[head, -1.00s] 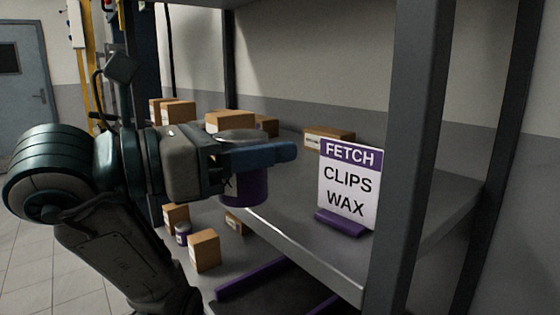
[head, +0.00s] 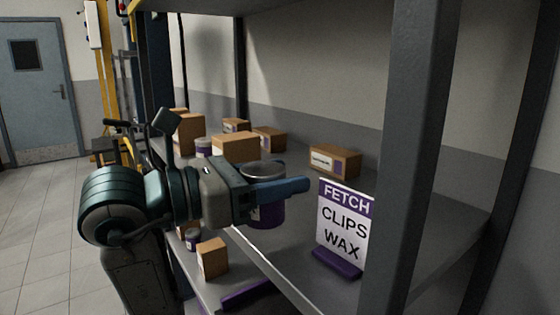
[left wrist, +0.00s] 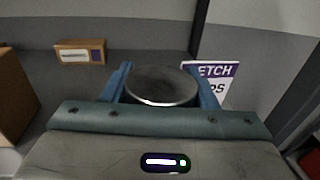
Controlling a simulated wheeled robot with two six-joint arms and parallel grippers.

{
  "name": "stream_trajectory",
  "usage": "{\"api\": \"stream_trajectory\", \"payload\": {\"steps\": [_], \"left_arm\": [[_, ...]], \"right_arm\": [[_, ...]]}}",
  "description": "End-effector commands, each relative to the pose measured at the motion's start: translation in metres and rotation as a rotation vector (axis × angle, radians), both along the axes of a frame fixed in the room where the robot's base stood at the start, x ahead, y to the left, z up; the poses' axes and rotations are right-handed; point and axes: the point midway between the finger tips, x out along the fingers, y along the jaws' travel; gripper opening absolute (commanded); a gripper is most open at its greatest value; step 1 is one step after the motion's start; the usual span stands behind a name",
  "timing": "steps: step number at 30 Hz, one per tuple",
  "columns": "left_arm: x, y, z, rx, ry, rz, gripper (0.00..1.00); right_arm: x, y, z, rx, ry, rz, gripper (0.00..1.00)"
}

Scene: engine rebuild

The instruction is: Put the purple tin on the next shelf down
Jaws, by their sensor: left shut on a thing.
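The purple tin (head: 268,212) with a grey lid is between the blue fingers of my left gripper (head: 282,188), which is shut on it. In the head view the near finger covers part of the tin. In the left wrist view the tin's round lid (left wrist: 162,86) sits between both fingers. The tin is at the front edge of the upper shelf (head: 300,262); I cannot tell whether it touches the shelf. The lower shelf (head: 207,291) shows beneath, with part of it hidden by my arm. My right gripper is not in view.
A FETCH sign (head: 345,222) reading CLIPS and WAX stands right of the tin. Cardboard boxes (head: 335,161) and another tin (head: 203,147) stand on the upper shelf. A box (head: 212,258) and small purple tin (head: 192,239) are on the lower one. A dark post (head: 420,150) rises at right.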

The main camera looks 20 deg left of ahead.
Motion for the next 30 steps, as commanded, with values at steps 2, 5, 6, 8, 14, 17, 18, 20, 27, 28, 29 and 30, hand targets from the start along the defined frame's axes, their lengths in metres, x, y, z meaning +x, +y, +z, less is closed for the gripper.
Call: {"api": "stream_trajectory", "payload": {"steps": [2,5,6,8,14,17,18,20,27,28,29,30], "left_arm": [[0.003,0.001,0.004,0.002,0.003,0.002,0.21],[0.005,0.002,0.003,0.002,0.002,0.002,0.21],[0.019,0.005,-0.001,0.000,0.008,0.003,0.21],[0.035,0.009,-0.003,0.001,0.008,0.005,0.21],[0.082,0.020,-0.008,-0.001,0.004,0.003,0.21],[0.098,0.024,-0.009,0.000,0.001,0.002,0.21],[0.102,0.025,-0.009,0.000,0.000,0.001,0.21],[0.106,0.026,-0.010,0.001,-0.001,0.001,0.21],[0.109,0.027,-0.034,0.002,0.003,0.001,0.21],[0.109,0.027,-0.037,0.000,0.003,0.001,0.21],[0.109,0.027,-0.040,0.001,0.002,0.001,0.21],[0.109,0.027,-0.043,0.001,0.000,0.001,0.21]], "right_arm": [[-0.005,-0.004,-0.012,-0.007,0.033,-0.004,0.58],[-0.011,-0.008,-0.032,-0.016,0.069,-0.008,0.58],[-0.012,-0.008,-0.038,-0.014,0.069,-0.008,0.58],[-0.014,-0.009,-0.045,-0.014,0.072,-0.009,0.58],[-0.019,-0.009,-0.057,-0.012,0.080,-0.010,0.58],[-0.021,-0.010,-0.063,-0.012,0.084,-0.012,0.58],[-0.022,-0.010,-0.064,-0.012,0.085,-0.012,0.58],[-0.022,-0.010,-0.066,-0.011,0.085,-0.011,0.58],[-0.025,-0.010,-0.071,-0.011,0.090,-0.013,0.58],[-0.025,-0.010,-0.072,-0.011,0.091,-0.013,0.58],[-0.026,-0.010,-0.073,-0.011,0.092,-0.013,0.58],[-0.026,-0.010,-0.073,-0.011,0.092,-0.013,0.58]]}}
